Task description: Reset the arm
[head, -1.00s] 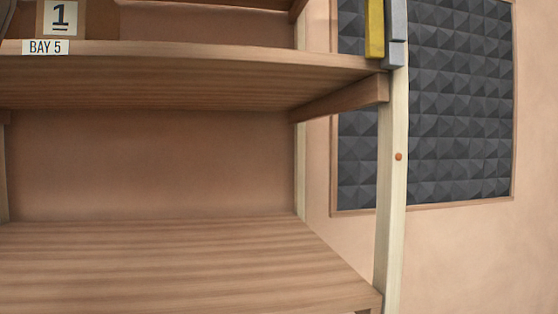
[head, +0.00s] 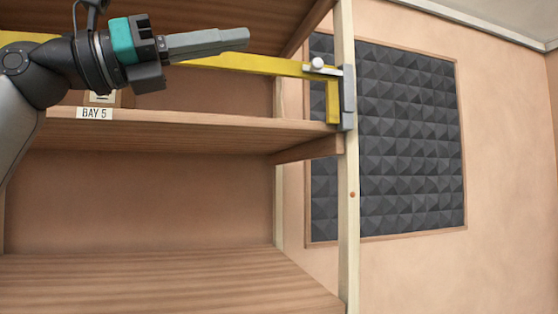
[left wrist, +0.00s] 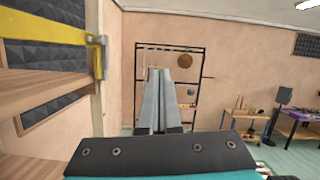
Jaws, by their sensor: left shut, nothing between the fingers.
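My left arm comes in from the left in the head view. Its gripper (head: 246,37) is shut and empty, pointing right in front of the upper part of the wooden shelving. The shut fingers also show in the left wrist view (left wrist: 159,72). They point toward the far side of the room, with nothing between them. My right gripper is in neither view.
A yellow bar (head: 262,64) crosses the shelf front behind my gripper and meets a grey bracket (head: 348,98) on the post. The shelf labelled BAY 5 (head: 95,113) lies below. A rack (left wrist: 205,75) with hanging things and tables (left wrist: 300,130) stand farther off.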

